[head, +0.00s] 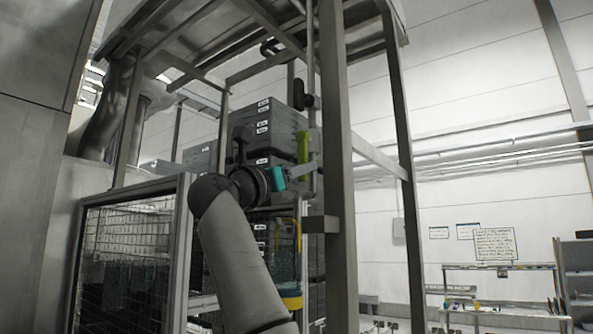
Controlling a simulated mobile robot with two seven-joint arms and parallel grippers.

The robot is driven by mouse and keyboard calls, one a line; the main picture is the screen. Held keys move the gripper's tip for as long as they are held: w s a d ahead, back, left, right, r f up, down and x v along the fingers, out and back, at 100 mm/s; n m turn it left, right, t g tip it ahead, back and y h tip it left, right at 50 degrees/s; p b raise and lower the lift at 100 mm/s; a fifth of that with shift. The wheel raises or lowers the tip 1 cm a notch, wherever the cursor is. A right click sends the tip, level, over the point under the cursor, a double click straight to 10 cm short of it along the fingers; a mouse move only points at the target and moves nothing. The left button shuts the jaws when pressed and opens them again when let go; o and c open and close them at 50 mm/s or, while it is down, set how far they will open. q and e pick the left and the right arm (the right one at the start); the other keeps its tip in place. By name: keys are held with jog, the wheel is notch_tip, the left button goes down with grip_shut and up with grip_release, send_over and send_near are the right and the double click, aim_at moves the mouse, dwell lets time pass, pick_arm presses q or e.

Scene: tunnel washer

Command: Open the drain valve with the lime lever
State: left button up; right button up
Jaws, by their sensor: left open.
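The lime lever (303,146) stands upright in the middle of the head view, in front of stacked dark grey boxes and beside a steel post. My left gripper (312,168) is at the end of the arm that rises from the bottom, past a teal band at the wrist. It is open, and its pale fingers show at the lower end of the lever. I cannot tell whether they touch it or are around it. The valve body behind the lever is not clearly visible. My right gripper is out of view.
A steel frame post (338,180) rises just right of the lever. A black handle (303,95) is above it. A mesh-panelled frame (183,255) stands at the left. Farther right are a workbench (500,268) and open floor space.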

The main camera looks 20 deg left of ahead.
pick_arm(q)
jog(key=shift+o, duration=0.6)
jog(key=shift+a, duration=0.1)
jog(key=shift+s+a+f+b, duration=0.1)
jog(key=shift+s+f+b, duration=0.2)
jog(key=shift+s, duration=0.2)
jog(key=b+v, duration=0.5)
jog(key=v, duration=0.9)
